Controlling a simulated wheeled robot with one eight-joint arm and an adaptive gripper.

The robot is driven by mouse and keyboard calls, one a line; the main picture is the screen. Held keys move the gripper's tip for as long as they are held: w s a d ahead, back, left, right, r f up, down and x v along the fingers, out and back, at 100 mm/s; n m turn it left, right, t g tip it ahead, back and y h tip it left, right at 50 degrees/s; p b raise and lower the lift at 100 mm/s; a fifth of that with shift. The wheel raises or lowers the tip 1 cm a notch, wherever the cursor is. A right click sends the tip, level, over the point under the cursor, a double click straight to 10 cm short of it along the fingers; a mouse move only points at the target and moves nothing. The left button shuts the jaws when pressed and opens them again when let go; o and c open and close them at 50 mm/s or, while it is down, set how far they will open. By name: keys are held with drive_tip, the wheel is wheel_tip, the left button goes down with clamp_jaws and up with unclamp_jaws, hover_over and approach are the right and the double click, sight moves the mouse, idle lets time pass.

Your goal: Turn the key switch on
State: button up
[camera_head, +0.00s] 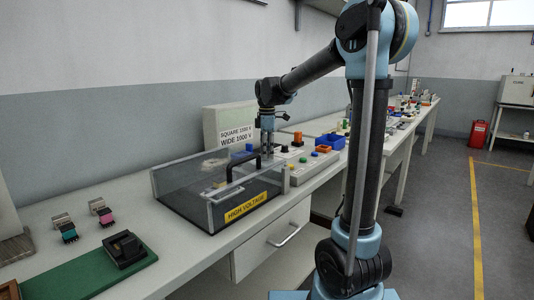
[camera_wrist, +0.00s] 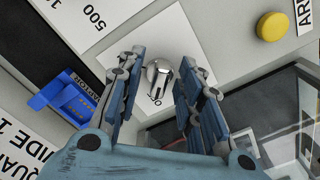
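My gripper (camera_wrist: 160,64) is open, with one finger to each side of the knob and a visible gap on both sides. In the head view, my gripper (camera_head: 267,138) points down over the far side of the bench box, near the grey control panel (camera_head: 312,168). The knob is hidden there.
A yellow button (camera_wrist: 272,26) and a blue connector (camera_wrist: 68,98) lie near the knob. A white sign box (camera_head: 226,118) is behind. The floor (camera_head: 445,225) at right is clear.

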clamp_jaws()
drive_tip(key=m, duration=0.4)
drive_tip(key=shift+m, duration=0.3)
drive_tip(key=m, duration=0.4)
drive_tip(key=shift+s+m, duration=0.1)
drive_tip(key=shift+m, duration=0.2)
drive_tip(key=m, duration=0.4)
drive_tip(key=shift+a+m, duration=0.15)
drive_tip(key=shift+m, duration=0.15)
drive_tip(key=shift+s+m, duration=0.1)
drive_tip(key=shift+m, duration=2)
